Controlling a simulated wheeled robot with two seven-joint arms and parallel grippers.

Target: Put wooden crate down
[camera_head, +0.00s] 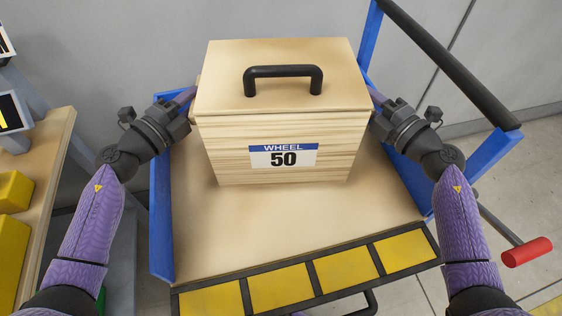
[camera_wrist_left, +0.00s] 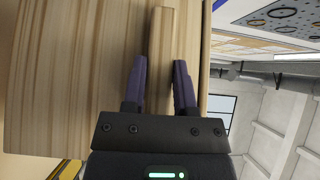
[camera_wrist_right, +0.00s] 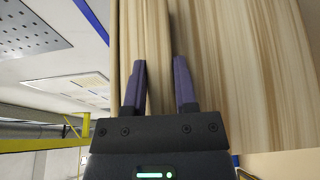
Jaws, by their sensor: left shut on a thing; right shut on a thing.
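The wooden crate (camera_head: 225,168) has a closed lid, a black handle (camera_head: 283,72) on top and a "WHEEL 50" label (camera_head: 283,156). It is upright over the wooden deck of a cart (camera_head: 290,230); I cannot tell whether its bottom touches the deck. My left gripper (camera_head: 188,96) is at its left side, and my right gripper (camera_head: 374,96) at its right side. The left wrist view shows the left fingers (camera_wrist_left: 160,75) shut on a wooden side strip of the crate. The right wrist view shows the right fingers (camera_wrist_right: 160,75) shut on the opposite strip. The crate's back is hidden.
The cart has blue side rails (camera_head: 161,220) and a yellow-and-black front edge (camera_head: 310,275). The deck in front of the crate is bare. A wooden table (camera_head: 53,165) with yellow blocks (camera_head: 14,190) stands at the left. A red-ended bar (camera_head: 527,252) sticks out at the right.

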